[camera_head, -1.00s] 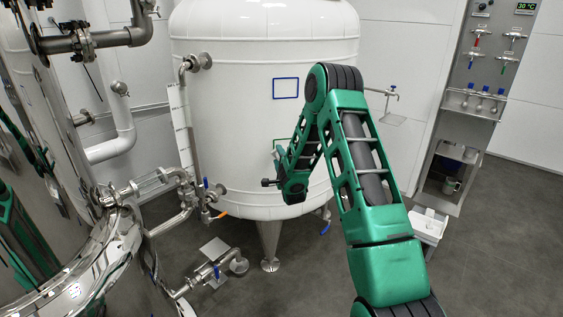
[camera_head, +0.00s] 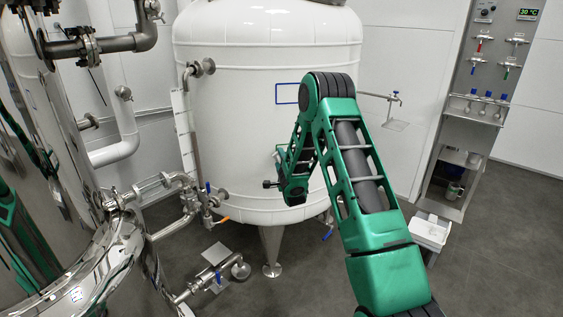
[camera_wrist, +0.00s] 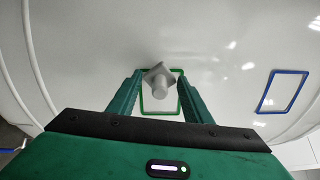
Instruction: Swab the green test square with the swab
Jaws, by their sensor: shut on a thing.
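The green test square (camera_wrist: 147,104) is a green outline on the white tank wall. In the wrist view it lies behind the swab and between my fingers. My gripper (camera_wrist: 159,76) is shut on the swab (camera_wrist: 161,82), a pale grey piece with a squarish head and a rounded stub, which shows against the upper part of the square. I cannot tell whether the swab touches the wall. In the head view my arm hides the swab and most or all of the square, with my gripper's end close to the tank (camera_head: 235,110).
A blue outlined square (camera_wrist: 283,91) is on the tank wall to the right of the green one. Pipes and valves (camera_head: 205,195) stand left of the tank. A steel rack (camera_head: 470,110) and a white bin (camera_head: 430,232) are at the right. Floor is clear at the far right.

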